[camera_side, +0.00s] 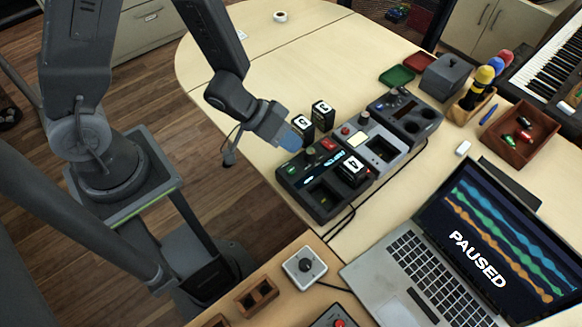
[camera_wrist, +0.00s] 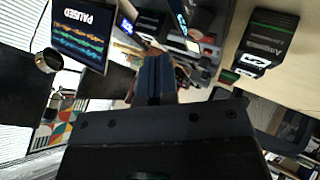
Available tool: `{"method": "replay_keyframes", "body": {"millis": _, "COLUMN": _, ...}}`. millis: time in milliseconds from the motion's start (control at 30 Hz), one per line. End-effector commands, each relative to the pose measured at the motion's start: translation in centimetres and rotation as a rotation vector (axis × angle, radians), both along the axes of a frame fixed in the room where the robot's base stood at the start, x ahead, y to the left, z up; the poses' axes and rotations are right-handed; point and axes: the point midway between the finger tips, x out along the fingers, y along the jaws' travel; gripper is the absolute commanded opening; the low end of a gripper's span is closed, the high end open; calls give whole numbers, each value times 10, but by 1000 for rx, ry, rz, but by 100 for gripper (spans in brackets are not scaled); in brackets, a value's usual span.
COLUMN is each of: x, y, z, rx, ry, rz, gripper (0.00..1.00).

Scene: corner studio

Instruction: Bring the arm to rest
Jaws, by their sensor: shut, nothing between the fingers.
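My gripper (camera_side: 290,139) is in the side view, above the table's near left part, just left of the black charger dock. Its blue fingers are shut with nothing between them. In the wrist view the shut blue fingers (camera_wrist: 154,79) point away from the camera, clear of the things around them. My arm stands at the left of the side view and reaches over the table edge.
The dock (camera_side: 318,205) holds a black battery labelled 4 (camera_side: 353,170). Two more batteries (camera_side: 322,113) stand beside my gripper. A laptop (camera_side: 440,260) reads PAUSED. A wooden tray (camera_side: 537,135) lies at right.

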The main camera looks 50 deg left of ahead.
Motion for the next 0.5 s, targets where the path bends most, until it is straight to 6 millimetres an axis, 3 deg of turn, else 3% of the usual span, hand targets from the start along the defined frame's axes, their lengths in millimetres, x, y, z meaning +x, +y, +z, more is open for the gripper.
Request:
{"method": "replay_keyframes", "body": {"millis": 133, "x": 4, "y": 4, "z": 5, "rx": 26, "ry": -21, "rz": 12, "gripper": 0}}
{"method": "replay_keyframes", "body": {"millis": 233, "x": 16, "y": 16, "z": 22, "rx": 104, "ry": -72, "rz": 49, "gripper": 0}}
{"method": "replay_keyframes", "body": {"millis": 367, "x": 31, "y": 45, "z": 62, "rx": 276, "ry": -148, "rz": 139, "gripper": 0}}
{"method": "replay_keyframes", "body": {"millis": 500, "x": 29, "y": 78, "z": 110, "rx": 445, "ry": -168, "rz": 239, "gripper": 0}}
